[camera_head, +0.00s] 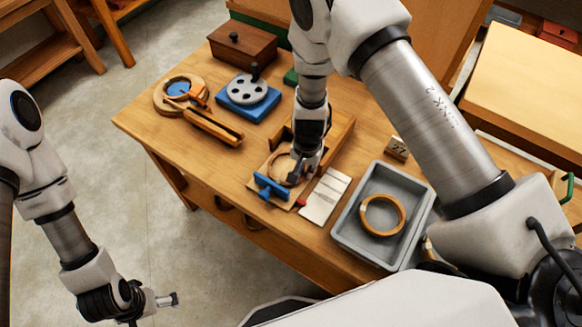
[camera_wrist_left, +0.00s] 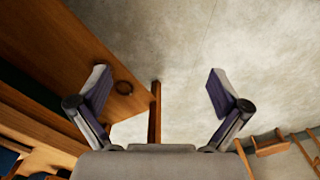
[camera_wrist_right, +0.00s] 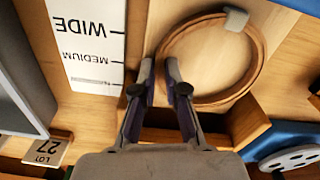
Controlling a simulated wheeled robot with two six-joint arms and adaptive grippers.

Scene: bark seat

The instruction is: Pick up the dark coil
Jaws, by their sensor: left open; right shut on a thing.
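The dark coil (camera_wrist_right: 218,99) is a round brown band standing on edge around a pale disc in a wooden fixture. In the head view the coil (camera_head: 272,165) is partly hidden by my right gripper (camera_head: 299,173). In the right wrist view my right gripper (camera_wrist_right: 160,70) has its fingertips close together on the coil's near left rim, shut on it. The coil still sits in the fixture. My left gripper (camera_head: 168,300) is away from the table at lower left. The left wrist view shows that gripper (camera_wrist_left: 160,85) open and empty above the floor.
A blue clamp (camera_head: 270,188) stands at the fixture's front. A marked white card (camera_head: 325,196) lies beside it. A grey tray (camera_head: 345,232) holds an orange-brown ring (camera_head: 383,214).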

